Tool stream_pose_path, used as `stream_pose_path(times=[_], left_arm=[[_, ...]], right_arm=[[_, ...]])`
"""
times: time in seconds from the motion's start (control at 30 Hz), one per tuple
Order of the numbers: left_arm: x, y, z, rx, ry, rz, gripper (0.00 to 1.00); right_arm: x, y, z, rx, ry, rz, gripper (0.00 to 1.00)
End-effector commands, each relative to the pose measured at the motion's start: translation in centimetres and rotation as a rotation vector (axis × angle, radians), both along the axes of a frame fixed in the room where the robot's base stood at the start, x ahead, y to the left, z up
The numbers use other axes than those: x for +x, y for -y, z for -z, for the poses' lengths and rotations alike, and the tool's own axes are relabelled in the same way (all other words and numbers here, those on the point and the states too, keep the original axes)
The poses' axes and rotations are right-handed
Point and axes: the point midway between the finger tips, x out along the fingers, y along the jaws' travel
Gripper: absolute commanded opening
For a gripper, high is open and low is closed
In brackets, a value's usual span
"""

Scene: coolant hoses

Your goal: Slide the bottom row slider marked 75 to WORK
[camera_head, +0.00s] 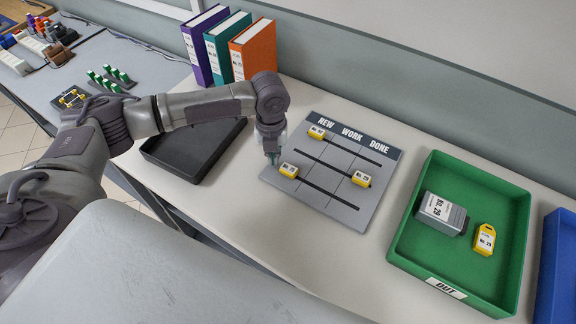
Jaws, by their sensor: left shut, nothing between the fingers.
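A grey board (347,214) headed NEW, WORK and DONE lies on the table with three dark slots. The bottom row slider (289,170), yellow with a white label, sits at the left end of its slot under NEW; its number is too small to read surely. The top row slider (317,132) is also at the NEW end. The middle row slider (361,179) is at the DONE end. My left gripper (273,158) points down, shut and empty, just left of and behind the bottom slider; I cannot tell if they touch. My right gripper is out of view.
A black tray (176,165) lies left of the board. Purple, teal and orange binders (254,51) stand behind. A green OUT tray (408,236) holds a grey block (441,214) and a yellow tag (484,240). A blue tray (557,270) is at the right edge.

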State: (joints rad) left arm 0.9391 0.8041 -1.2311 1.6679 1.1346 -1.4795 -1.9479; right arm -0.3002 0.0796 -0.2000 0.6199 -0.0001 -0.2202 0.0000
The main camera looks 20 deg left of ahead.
Motion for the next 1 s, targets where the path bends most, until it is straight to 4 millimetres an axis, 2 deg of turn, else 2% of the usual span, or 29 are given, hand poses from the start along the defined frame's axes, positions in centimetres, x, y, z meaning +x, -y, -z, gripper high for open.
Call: stream_pose_path(times=[0.5,1.0], left_arm=[[0.0,0.0,1.2,-0.001,0.0,0.0,0.0],[0.0,0.0,1.1,-0.001,0.0,-0.001,0.0]], right_arm=[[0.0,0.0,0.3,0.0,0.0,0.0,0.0],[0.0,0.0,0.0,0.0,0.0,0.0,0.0]])
